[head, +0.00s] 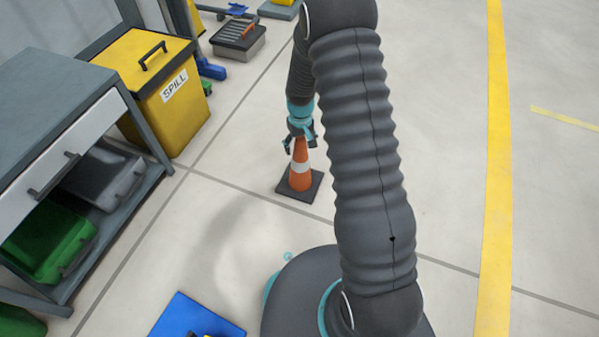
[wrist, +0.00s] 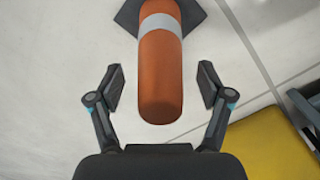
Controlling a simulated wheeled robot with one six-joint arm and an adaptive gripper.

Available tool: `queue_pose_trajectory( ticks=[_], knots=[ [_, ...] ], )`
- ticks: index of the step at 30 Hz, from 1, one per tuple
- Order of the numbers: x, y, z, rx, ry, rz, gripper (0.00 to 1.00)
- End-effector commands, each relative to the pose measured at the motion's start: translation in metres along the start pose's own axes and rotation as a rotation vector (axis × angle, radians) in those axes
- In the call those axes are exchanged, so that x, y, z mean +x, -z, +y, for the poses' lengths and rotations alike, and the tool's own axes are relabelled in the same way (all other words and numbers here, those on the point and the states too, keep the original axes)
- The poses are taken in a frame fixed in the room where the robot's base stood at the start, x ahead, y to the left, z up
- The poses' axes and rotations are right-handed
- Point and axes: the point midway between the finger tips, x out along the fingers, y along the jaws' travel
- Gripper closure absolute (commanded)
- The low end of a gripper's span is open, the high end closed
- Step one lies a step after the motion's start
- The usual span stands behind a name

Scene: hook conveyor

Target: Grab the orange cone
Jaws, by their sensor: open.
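The orange cone (head: 300,178) stands upright on the floor in the head view, with a white band and a dark square base. In the wrist view the cone (wrist: 161,75) runs from the top edge down between the fingers, its rounded orange tip nearest. My gripper (head: 301,142) is at the cone's top in the head view. In the wrist view my gripper (wrist: 160,88) is open, with one finger on each side of the cone. A gap shows between each finger pad and the cone. The cone's tip is partly hidden by my gripper in the head view.
A yellow spill bin (head: 160,90) stands left of the cone, beside a grey workbench (head: 70,100) with a green bin (head: 50,240) on its lower shelf. A grey toolbox (head: 238,40) lies farther back. A blue item (head: 195,318) is at the front. The floor right of my arm is clear.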

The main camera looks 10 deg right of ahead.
Motion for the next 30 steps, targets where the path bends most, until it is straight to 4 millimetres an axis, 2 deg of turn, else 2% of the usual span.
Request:
queue_pose_trajectory(
  ticks=[8,11,18,30],
  knots=[
    [0.0033,0.0004,0.0000,0.000,0.000,0.002,0.21],
    [0.0032,0.0004,0.0000,0.000,0.000,0.001,0.41],
    [0.0033,0.0002,0.0000,0.000,0.000,0.001,1.00],
    [-0.0009,0.0005,0.0000,0.000,0.000,0.002,1.00]
  ],
)
